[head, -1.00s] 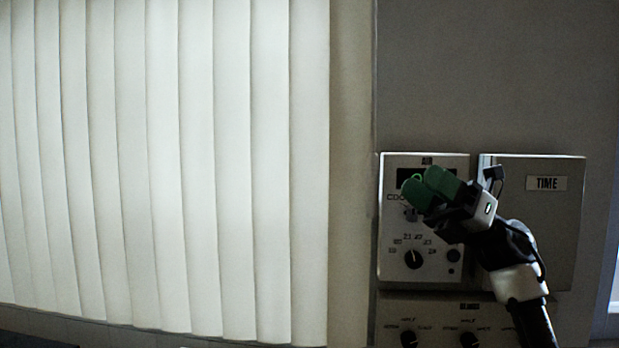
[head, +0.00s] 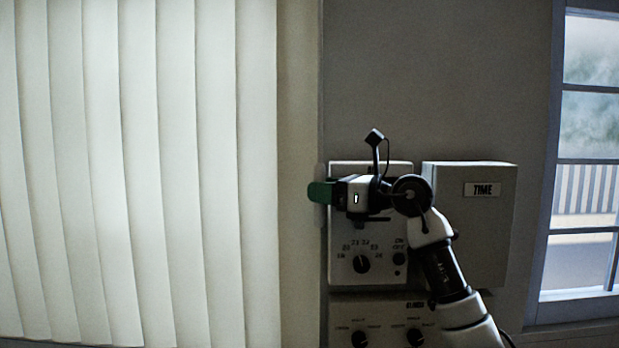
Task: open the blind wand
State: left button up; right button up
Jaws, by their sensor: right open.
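The vertical blind (head: 140,170) hangs at the left with its pale slats side by side, and light comes through them. I cannot clearly make out a wand; a thin upright line runs along the blind's right side, and I cannot tell if it is the wand. My right gripper (head: 320,192) has green fingers pointing left, at the blind's right edge and in front of the left edge of the AIR panel. It is open, seen from the side, and nothing shows between its fingers. My left gripper is out of view.
The AIR control panel (head: 343,248) with knobs is behind my right gripper, partly hidden by it. A TIME box (head: 483,225) is to its right. Another panel (head: 385,309) with knobs lies below. A window (head: 590,160) is at the far right. The wall above the panels is clear.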

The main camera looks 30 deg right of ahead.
jog(key=shift+p+x, duration=0.5)
jog(key=shift+x, duration=1.1)
jog(key=shift+c, duration=0.2)
grip_shut()
